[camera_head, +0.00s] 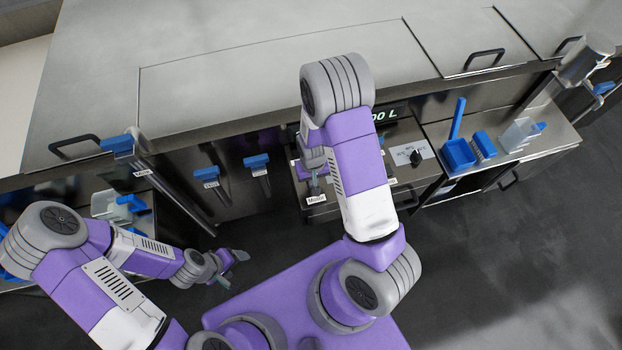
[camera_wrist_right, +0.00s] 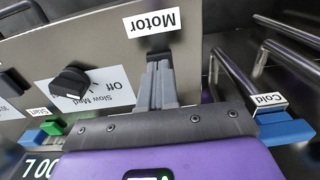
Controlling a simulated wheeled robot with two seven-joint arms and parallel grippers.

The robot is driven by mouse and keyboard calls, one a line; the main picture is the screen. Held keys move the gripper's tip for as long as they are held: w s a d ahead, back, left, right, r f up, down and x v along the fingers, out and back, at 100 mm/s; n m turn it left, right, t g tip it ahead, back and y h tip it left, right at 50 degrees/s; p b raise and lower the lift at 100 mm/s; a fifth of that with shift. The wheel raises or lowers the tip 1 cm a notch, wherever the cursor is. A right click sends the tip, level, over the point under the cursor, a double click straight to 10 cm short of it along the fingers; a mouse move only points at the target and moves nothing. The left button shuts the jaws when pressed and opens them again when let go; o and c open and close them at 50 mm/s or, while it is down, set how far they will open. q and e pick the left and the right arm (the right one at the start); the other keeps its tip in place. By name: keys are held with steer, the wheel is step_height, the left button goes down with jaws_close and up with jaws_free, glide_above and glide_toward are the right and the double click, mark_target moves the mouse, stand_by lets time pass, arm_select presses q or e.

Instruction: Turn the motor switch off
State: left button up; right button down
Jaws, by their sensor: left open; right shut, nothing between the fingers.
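The white Motor label (camera_head: 316,199) is on the front edge of the steel control panel, and it shows upside down in the right wrist view (camera_wrist_right: 152,23). My right gripper (camera_wrist_right: 157,85) is shut and empty, its grey fingertips right at that label. A small dark piece shows at the fingertips; the fingers hide most of it, so I cannot tell the switch's position or whether they touch it. In the head view my right arm partly covers the right gripper (camera_head: 315,188). My left gripper (camera_head: 232,268) is open and empty at the lower left, away from the panel.
A black knob (camera_wrist_right: 70,82) with an "Off, Slow, Med" label and a green button (camera_wrist_right: 52,127) are beside the fingers. A blue-handled Cold valve (camera_wrist_right: 285,132) is at the right. Blue tools and trays (camera_head: 459,154) stand on the right shelf. The dark floor is clear.

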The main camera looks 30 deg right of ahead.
step_height(320, 180, up, 6)
steer(key=p, duration=0.4)
steer(key=shift+r+p, duration=0.15)
steer(key=shift+p, duration=0.2)
steer(key=shift+s, duration=0.1)
steer(key=s+a+f, duration=0.2)
steer(key=s+a+f+y, duration=0.1)
steer(key=s+a, duration=0.1)
steer(key=s+a+f+y, duration=0.1)
steer(key=s+a+f, duration=0.1)
steer(key=shift+s+a+f, duration=0.3)
steer(key=shift+a, duration=0.05)
steer(key=s+a+y, duration=0.2)
steer(key=s+a, duration=0.3)
steer(key=a, duration=0.2)
step_height(320, 180, down, 8)
steer(key=b, duration=0.7)
steer(key=shift+w+d+r+t, duration=0.15)
steer(key=shift+w+d+t, duration=0.2)
steer(key=shift+w, duration=0.1)
